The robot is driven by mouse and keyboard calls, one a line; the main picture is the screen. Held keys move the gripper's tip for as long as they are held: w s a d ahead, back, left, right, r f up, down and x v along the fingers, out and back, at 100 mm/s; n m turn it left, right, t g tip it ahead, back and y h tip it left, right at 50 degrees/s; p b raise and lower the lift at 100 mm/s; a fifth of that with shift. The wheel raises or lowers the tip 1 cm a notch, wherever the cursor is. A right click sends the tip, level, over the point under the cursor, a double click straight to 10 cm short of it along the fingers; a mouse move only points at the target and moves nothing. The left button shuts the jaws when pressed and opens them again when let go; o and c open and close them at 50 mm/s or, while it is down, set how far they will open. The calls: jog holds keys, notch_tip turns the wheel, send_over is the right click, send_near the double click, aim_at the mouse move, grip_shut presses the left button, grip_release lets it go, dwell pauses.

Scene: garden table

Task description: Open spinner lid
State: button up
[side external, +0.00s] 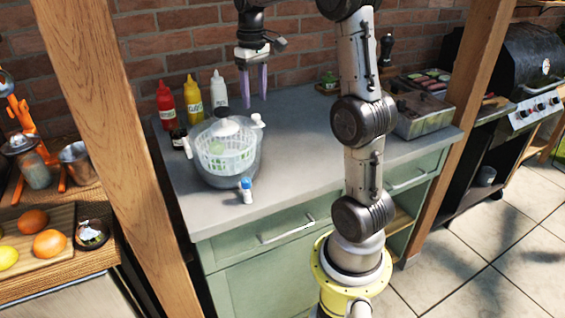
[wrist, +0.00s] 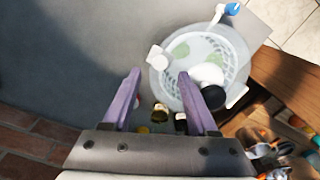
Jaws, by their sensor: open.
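The salad spinner (side external: 226,150) stands on the grey counter, a clear bowl with a white basket inside and some green in it. A clear lid with a pale knob (side external: 225,127) appears to be on top. In the wrist view the spinner (wrist: 198,62) is at upper right, with a white knob (wrist: 206,75) and white parts at its rim. My gripper (side external: 254,104) has purple fingers, is open and empty, and hangs above the counter behind and right of the spinner.
Red (side external: 166,105), yellow (side external: 193,100) and white (side external: 218,88) bottles stand behind the spinner, near the brick wall. A small blue-capped bottle (side external: 246,191) stands in front. A metal tray (side external: 422,112) is at right. The counter (side external: 300,130) between is clear.

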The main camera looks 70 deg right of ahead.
notch_tip(320, 180, up, 9)
jog(key=s+a+r+n+t, duration=0.1)
jog(key=s+a+r, duration=0.1)
jog(key=a, duration=0.4)
jog(key=s+a+r+n, duration=0.1)
jog(key=a+r+n, duration=0.1)
jog(key=a, duration=0.4)
jog(key=s+a+f+n+t, duration=0.2)
jog(key=s+a+f+t, duration=0.2)
jog(key=s+a+f, duration=0.7)
jog(key=shift+s+a+f, duration=0.35)
jog(key=shift+s+f, duration=0.1)
jog(key=shift+f, duration=1.6)
jog(key=shift+w, duration=0.1)
